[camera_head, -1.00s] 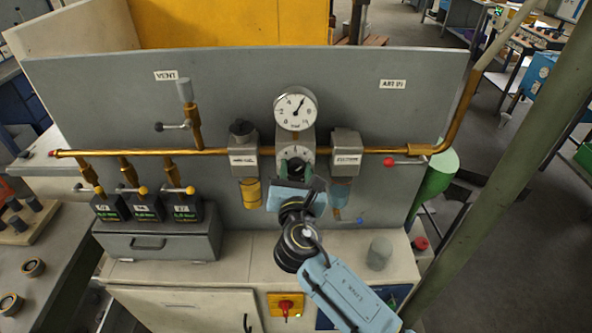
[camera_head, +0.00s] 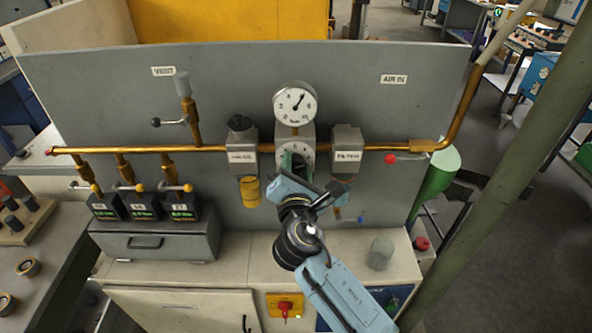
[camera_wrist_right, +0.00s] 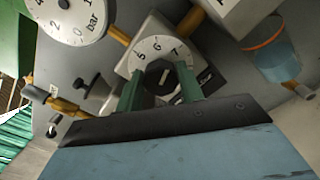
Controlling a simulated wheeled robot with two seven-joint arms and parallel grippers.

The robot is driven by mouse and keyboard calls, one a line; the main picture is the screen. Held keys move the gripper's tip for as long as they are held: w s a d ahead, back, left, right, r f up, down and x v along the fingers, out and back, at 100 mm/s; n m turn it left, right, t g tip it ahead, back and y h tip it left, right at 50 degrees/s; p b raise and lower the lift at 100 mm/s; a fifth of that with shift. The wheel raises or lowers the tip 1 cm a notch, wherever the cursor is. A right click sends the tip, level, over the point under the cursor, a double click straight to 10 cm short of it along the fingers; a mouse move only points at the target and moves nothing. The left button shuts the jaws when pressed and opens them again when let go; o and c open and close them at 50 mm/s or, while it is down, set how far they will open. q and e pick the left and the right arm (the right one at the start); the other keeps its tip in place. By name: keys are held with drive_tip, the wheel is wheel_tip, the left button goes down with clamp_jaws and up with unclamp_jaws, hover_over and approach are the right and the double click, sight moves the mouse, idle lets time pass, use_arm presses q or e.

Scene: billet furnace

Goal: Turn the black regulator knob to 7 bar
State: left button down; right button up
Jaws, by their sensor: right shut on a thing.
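The black regulator knob (camera_wrist_right: 160,74) sits in front of a white dial (camera_wrist_right: 153,46) with the numbers 5, 6 and 7 in sight. A pale mark shows on the knob's face; its exact reading is unclear. My right gripper (camera_wrist_right: 160,86) is shut on the knob, one green finger on each side. My left gripper is out of view.
A brass pipe (camera_head: 215,149) runs across the grey panel. The filter with a yellow bowl (camera_head: 249,191) is left of the regulator, and another grey unit (camera_head: 346,140) is close on its right.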

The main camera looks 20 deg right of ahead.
drive_tip(key=shift+m+b, duration=0.6)
drive_tip(key=shift+m, duration=1)
drive_tip(key=o, duration=1)
drive_tip(key=b+v, duration=0.2)
drive_tip(key=v, duration=1.1)
drive_tip(key=shift+s, duration=0.2)
